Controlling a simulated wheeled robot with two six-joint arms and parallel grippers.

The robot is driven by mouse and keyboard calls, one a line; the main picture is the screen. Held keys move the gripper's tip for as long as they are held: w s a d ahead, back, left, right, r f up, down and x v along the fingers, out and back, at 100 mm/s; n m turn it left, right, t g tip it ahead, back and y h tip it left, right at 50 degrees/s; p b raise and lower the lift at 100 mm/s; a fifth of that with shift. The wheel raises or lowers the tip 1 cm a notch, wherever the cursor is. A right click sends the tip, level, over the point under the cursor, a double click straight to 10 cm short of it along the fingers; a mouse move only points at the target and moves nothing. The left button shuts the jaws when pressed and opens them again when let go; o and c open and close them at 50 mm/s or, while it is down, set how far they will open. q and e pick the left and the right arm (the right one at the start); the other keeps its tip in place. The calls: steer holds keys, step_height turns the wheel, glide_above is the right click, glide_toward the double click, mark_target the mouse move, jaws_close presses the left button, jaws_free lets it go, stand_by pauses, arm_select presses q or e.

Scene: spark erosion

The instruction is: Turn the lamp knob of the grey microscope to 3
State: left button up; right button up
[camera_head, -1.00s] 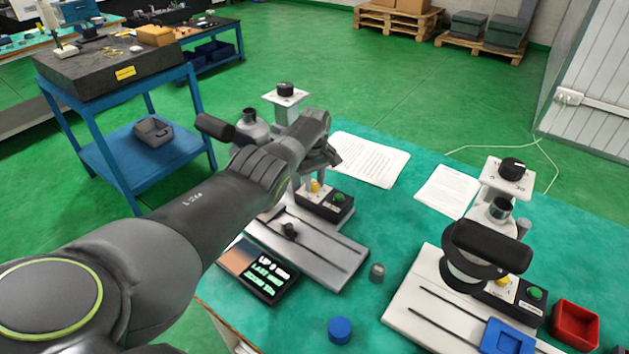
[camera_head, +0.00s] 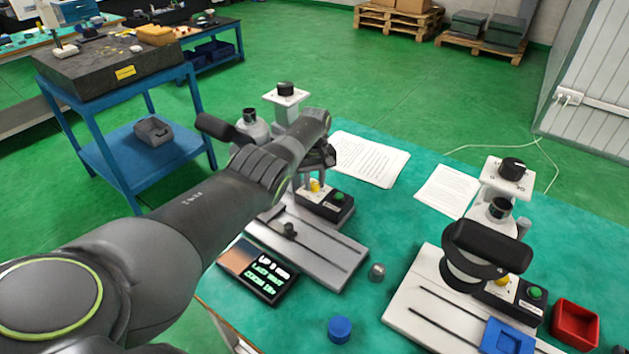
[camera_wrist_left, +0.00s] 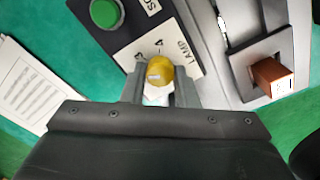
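The grey microscope (camera_head: 318,262) stands at the left of the green bench in the head view, partly hidden by my left arm. Its yellow lamp knob (camera_head: 315,186) sits on the dark base box beside a green button (camera_head: 338,197). In the left wrist view the lamp knob (camera_wrist_left: 160,70) shows a pale mark on its left side. The LAMP label panel (camera_wrist_left: 183,65) has a 4 above the knob and another digit to its upper left. My left gripper (camera_wrist_left: 160,86) has one finger on each side of the knob, seemingly touching it. My right gripper is out of view.
A second, white microscope (camera_head: 402,310) stands at the right with a blue tray (camera_head: 507,338) and a red bin (camera_head: 575,325). A small display (camera_head: 258,272), a blue cap (camera_head: 340,329) and paper sheets (camera_head: 368,160) lie around the grey microscope.

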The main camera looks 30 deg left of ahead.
mark_target(315, 184)
arm_select(q)
steer(key=o, duration=0.5)
steer(key=shift+c, duration=0.2)
steer(key=shift+r+p, duration=0.3)
steer(key=shift+r, duration=0.2)
step_height(315, 184, up, 4)
steer(key=shift+w+f+p, duration=0.1)
steer(key=shift+f+p, duration=0.05)
steer(key=shift+p, duration=0.55)
step_height(315, 184, up, 7)
steer(key=shift+r+b, duration=0.2)
steer(key=shift+b, duration=0.1)
